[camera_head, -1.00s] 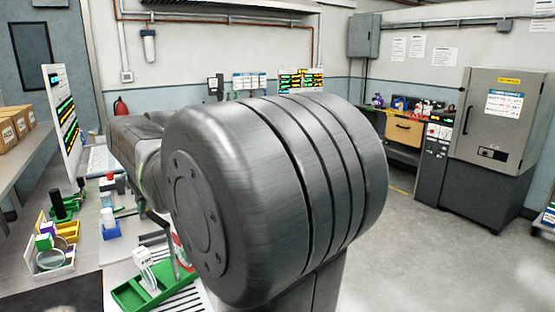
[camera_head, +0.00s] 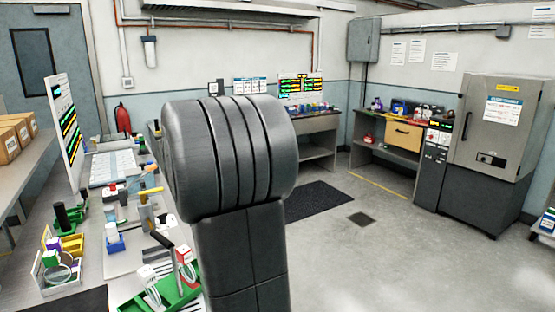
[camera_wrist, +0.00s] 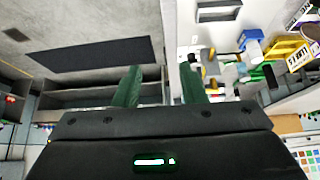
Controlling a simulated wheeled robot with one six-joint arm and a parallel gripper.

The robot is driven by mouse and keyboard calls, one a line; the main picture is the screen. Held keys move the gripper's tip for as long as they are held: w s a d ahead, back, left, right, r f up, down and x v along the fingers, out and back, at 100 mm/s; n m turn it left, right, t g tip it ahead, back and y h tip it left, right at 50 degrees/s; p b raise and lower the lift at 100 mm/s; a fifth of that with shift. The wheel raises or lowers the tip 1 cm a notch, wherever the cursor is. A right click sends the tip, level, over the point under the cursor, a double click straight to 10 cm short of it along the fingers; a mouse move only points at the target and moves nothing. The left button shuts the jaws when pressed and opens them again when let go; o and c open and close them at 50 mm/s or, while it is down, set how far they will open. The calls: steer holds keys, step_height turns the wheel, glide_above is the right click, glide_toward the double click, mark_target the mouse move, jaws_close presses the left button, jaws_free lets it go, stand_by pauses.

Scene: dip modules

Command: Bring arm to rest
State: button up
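My gripper (camera_wrist: 158,88) shows in the wrist view with two green fingers standing well apart and nothing between them. It is hidden behind my own arm in the head view. The wrist view looks past the fingers at the floor, the workbench edge and bench items, and the room appears turned in it. My large grey arm joint and a dark upright link stand in the middle of the head view.
The workbench (camera_head: 30,296) on the left carries a green tray (camera_head: 178,297), a blue holder (camera_head: 115,244) and a white board (camera_head: 64,125). A grey cabinet (camera_head: 490,140) stands at the right. A dark mat (camera_head: 318,202) lies on otherwise open floor.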

steer(key=w+d+f+m+h+p, duration=0.1)
steer(key=w+d+f+m+p, duration=0.1)
steer(key=d, duration=0.4)
steer(key=w+d+f+m+h+p, duration=0.1)
steer(key=w+d+f+m+p, duration=0.1)
steer(key=w+d, duration=0.4)
steer(key=w+d+f+m+t+h+p, duration=0.1)
steer(key=w+d+f+m+p, duration=0.1)
steer(key=d, duration=0.6)
steer(key=shift+p+x, duration=0.9)
steer(key=shift+x, duration=0.95)
steer(key=shift+d, duration=0.2)
